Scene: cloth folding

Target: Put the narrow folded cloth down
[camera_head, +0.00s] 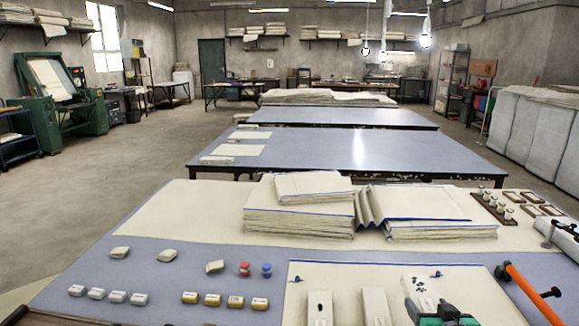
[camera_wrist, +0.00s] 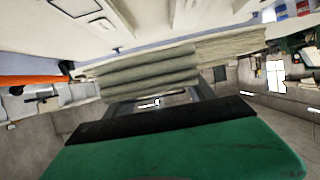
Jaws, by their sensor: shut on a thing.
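My gripper (camera_head: 440,312) is at the lower right of the head view, low in the frame at the near part of the front table (camera_head: 120,225). Its green body and dark fingers (camera_wrist: 160,105) fill the lower wrist view, which is upside down. The narrow folded cloth (camera_wrist: 150,72) shows there as thick grey-green layers at the fingertips, and the gripper is shut on it. The gap to the surface below cannot be told.
Folded cloth stacks (camera_head: 298,220) and (camera_head: 440,230) stand at the table's back. Pale narrow blocks (camera_head: 320,308) lie left of my gripper, an orange-handled tool (camera_head: 530,292) right. Red (camera_head: 244,269) and blue spools and small labelled blocks lie left. Bare blue surface shows between them.

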